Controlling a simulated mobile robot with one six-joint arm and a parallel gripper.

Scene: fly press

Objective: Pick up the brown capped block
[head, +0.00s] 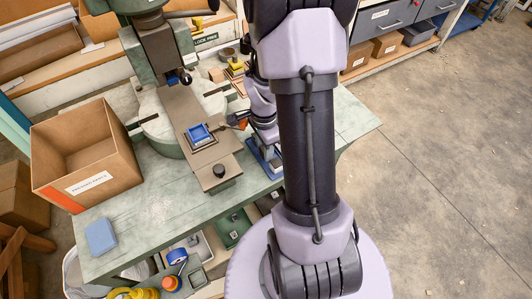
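Small blocks stand on the green bench beyond the press slide. One has a yellow top (235,65), and a small brownish block (217,75) sits to its left. I cannot tell whether the brownish one has a cap. My arm's lilac wrist reaches down behind my large dark forearm link, just right of the slide. My gripper's fingers cannot be made out there. A small orange-brown and dark shape (240,122) shows beside the wrist, too small to identify.
A green fly press (158,50) stands on the bench (150,222). Its brown slide carries a blue square nest (199,135) and a black knob (218,170). An open cardboard box (85,155) and a blue pad (101,236) are at left. Floor at right is clear.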

